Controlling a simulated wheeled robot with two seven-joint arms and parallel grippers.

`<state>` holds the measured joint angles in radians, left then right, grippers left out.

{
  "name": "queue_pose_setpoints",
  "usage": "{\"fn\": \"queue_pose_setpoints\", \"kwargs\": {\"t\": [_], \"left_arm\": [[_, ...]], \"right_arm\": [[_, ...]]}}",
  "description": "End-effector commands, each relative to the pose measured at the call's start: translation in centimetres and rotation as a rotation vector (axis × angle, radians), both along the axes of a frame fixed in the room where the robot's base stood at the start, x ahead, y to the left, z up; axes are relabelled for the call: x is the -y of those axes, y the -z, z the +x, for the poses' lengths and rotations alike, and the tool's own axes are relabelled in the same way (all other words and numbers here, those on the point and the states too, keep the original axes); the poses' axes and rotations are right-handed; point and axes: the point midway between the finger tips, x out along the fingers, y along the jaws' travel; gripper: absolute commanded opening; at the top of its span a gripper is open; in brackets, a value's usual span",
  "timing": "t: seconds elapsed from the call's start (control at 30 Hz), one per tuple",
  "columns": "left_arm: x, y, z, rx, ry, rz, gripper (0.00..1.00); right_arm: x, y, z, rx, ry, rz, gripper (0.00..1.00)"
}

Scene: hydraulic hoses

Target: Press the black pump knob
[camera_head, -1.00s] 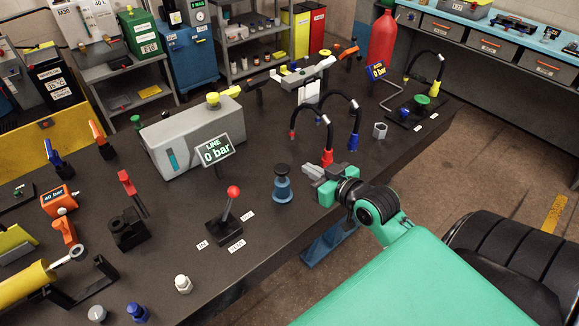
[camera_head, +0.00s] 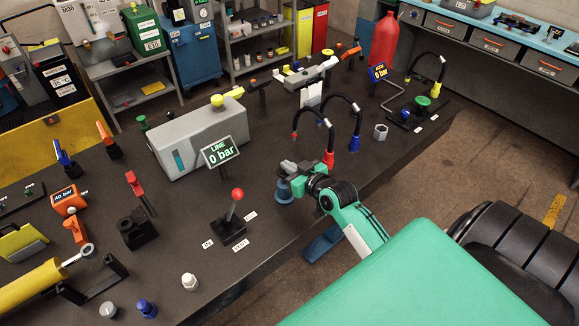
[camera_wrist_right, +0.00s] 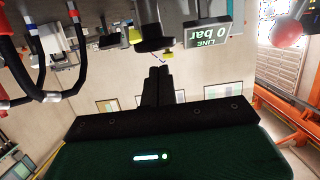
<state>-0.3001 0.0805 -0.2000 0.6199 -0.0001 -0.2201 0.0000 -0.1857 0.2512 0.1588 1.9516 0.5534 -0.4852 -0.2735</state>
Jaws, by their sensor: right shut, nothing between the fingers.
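In the right wrist view, which shows the scene upside down, a dark round piece that looks like the knob (camera_wrist_right: 154,32) is just beyond the tips of my shut fingers (camera_wrist_right: 159,70). I cannot tell whether they touch it. My left gripper is not in view.
A red-balled lever (camera_head: 236,195) stands left of the pump. Behind it is a grey tank (camera_head: 195,140) with a sign (camera_head: 220,151) reading "LINE 0 bar". Black hoses with red (camera_head: 329,158) and blue (camera_head: 354,144) ends stand close behind and right of my gripper.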

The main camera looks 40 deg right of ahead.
Motion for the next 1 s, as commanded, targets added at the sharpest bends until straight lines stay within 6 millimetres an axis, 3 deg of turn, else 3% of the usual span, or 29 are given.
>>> {"fn": "queue_pose_setpoints", "kwargs": {"t": [0.2,0.53,0.83,1.0], "left_arm": [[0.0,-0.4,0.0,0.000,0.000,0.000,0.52],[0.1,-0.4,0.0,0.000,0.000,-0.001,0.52],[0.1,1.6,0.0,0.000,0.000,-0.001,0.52],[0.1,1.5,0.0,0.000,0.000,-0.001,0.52]], "right_arm": [[0.0,1.3,0.0,-0.001,0.000,0.000,0.00],[0.0,1.5,-0.1,0.001,0.000,-0.001,0.00],[0.1,4.7,-0.1,-0.002,0.000,-0.002,0.00],[0.0,4.8,-0.1,-0.003,0.000,-0.001,0.00]]}}
